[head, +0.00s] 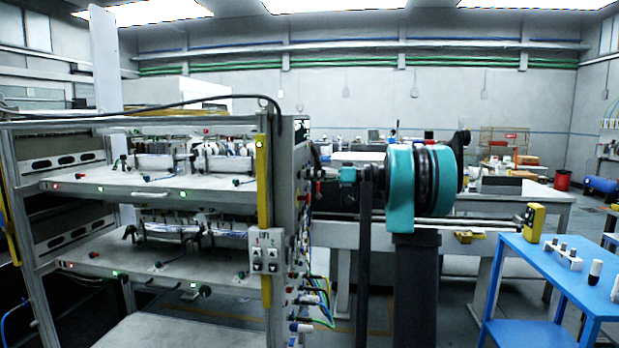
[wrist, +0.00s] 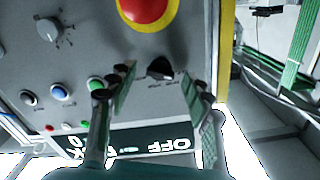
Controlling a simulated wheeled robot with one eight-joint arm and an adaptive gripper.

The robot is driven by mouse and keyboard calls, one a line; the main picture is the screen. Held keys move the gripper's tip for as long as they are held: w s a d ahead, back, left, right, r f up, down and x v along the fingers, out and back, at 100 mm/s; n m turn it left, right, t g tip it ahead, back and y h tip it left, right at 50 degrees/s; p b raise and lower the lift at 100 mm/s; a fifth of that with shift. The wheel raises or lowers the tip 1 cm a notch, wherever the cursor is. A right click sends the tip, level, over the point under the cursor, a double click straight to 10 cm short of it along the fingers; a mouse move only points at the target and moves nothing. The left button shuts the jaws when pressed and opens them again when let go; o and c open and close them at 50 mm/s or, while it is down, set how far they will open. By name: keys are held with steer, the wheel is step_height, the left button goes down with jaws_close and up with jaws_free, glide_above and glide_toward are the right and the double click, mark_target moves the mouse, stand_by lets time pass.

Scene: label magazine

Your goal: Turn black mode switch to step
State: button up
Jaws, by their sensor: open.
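A black knob (wrist: 160,68) sits on the grey control panel (wrist: 200,30) in the wrist view. It looks like the black mode switch, but its pointer direction and position marks cannot be read. My gripper (wrist: 160,80) is open, with one finger on each side of the knob; whether either touches it cannot be told. Dark strips with lettering, including "OFF" (wrist: 170,145), show between and beside the fingers. In the head view my teal arm reaches left to the edge-on panel side (head: 298,200) of the rack; the knob cannot be made out there.
Close by in the wrist view are a red mushroom button (wrist: 148,10), a grey dial (wrist: 48,30), a green button (wrist: 96,84) and a blue button (wrist: 60,92). Cables (head: 322,310) hang below the panel. A blue table (head: 560,285) stands at the right.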

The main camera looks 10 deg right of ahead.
steer(key=shift+a, duration=0.25)
steer(key=c, duration=1.1)
steer(key=shift+c, duration=0.2)
